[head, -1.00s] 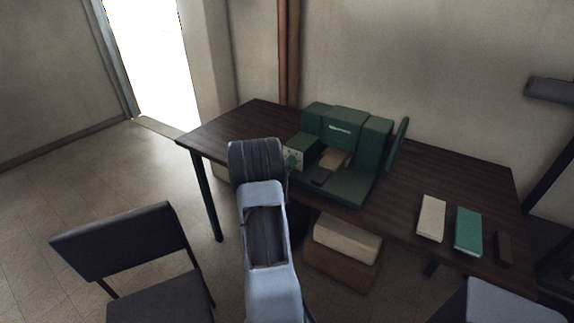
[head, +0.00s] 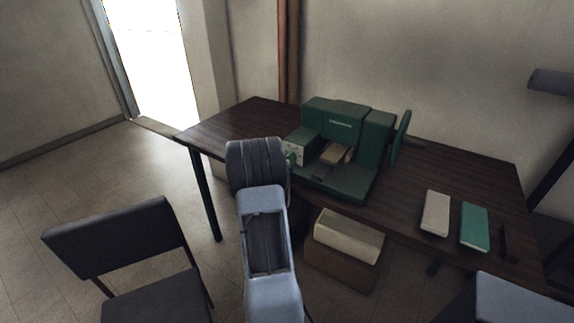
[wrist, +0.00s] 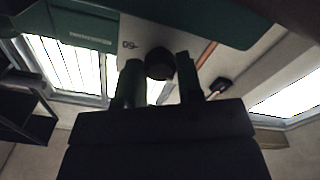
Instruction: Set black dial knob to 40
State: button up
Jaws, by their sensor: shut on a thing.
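The black dial knob (wrist: 160,66) sits on a pale panel of the green machine in the wrist view. A printed mark that looks like an upside-down 60 (wrist: 130,45) is beside it. My gripper (wrist: 158,72) has one finger on each side of the knob and is shut on it. The knob's pointer cannot be made out. In the head view the green machine (head: 340,120) stands on the dark wooden table (head: 235,122). Its pale panel (head: 297,151) faces left, partly behind my arm, and the knob cannot be made out there.
A cream book (head: 436,212) and a green book (head: 474,226) lie on the table at right. A cream-topped box (head: 348,237) is under the table. A dark chair (head: 112,240) stands at front left. The table's left end is clear.

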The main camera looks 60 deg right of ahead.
jog(key=m+b, duration=0.4)
jog(key=shift+f+m+b, duration=0.25)
jog(key=shift+m+b, duration=0.05)
jog(key=shift+m, duration=0.1)
jog(key=m+b, duration=1)
jog(key=shift+m, duration=0.4)
jog(key=m+b, duration=0.4)
jog(key=shift+r+m, duration=0.15)
jog(key=shift+m, duration=0.45)
jog(key=shift+r, duration=0.1)
jog(key=o, duration=0.9)
